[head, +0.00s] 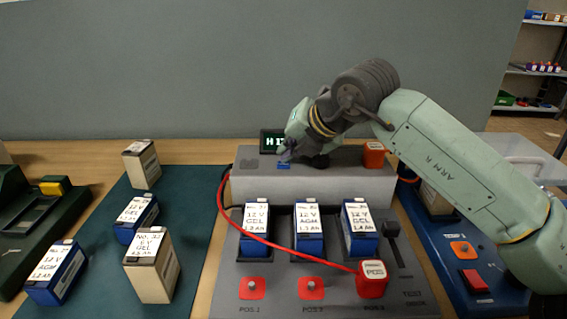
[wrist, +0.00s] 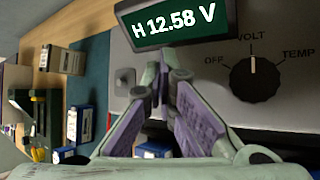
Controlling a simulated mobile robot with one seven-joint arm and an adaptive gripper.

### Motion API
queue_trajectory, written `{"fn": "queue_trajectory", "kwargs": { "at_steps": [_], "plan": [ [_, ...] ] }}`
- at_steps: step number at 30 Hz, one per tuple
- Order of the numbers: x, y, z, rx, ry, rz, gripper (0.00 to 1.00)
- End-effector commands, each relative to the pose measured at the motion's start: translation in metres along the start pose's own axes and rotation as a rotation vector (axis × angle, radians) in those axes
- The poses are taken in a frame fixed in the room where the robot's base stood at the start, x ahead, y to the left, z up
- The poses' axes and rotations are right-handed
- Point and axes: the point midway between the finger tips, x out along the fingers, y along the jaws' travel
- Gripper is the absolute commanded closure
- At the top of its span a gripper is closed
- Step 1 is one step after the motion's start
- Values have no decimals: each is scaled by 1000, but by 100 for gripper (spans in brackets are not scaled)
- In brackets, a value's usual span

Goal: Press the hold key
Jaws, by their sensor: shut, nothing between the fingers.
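The grey meter unit (head: 330,184) stands at the back of the test deck. A small blue key (head: 283,166) is on its top, below the display (head: 271,142); I cannot read a label on it. My gripper (head: 285,155) is shut and empty, with its tips at the blue key; I cannot tell whether they touch. In the wrist view my gripper (wrist: 163,70) has its fingertips together just below the display (wrist: 178,26), which reads "H 12.58 V". The key is hidden there behind the fingers. The dial (wrist: 255,78) points to VOLT.
Three batteries (head: 310,228) sit in the deck's slots. A red lead runs to a red POS cap (head: 372,278); another red cap (head: 375,154) is on the unit's right. Several batteries stand on the green mat (head: 100,285). A blue device (head: 455,270) is at right.

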Motion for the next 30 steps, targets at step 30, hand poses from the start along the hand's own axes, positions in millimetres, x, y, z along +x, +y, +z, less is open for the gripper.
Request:
{"fn": "queue_trajectory", "kwargs": {
  "at_steps": [30],
  "plan": [
    [-38, 28, 28, 0, -1, 1, 100]
  ]
}}
